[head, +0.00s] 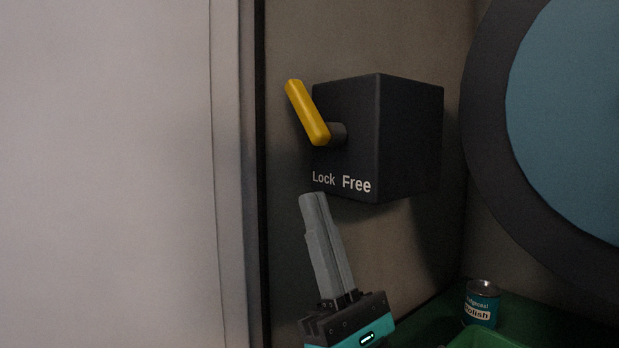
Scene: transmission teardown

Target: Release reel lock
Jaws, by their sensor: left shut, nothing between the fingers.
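The reel lock is a dark box (410,140) on the wall, with a yellow lever (307,113) on a short dark shaft at its left face. The lever points up and tilts to the left. White words "Lock" and "Free" are printed low on that face, "Lock" on the left. My left gripper (313,197) is in the head view just below the box, pointing up, with its fingers together and nothing between them. Its tips are below the word "Lock" and apart from the lever. My right gripper is not in view.
A large reel (575,120) with a dark rim and blue face stands at the right. A polish can (482,303) stands on a green surface at the lower right, by a light green container edge (487,337). A pale panel (105,170) fills the left.

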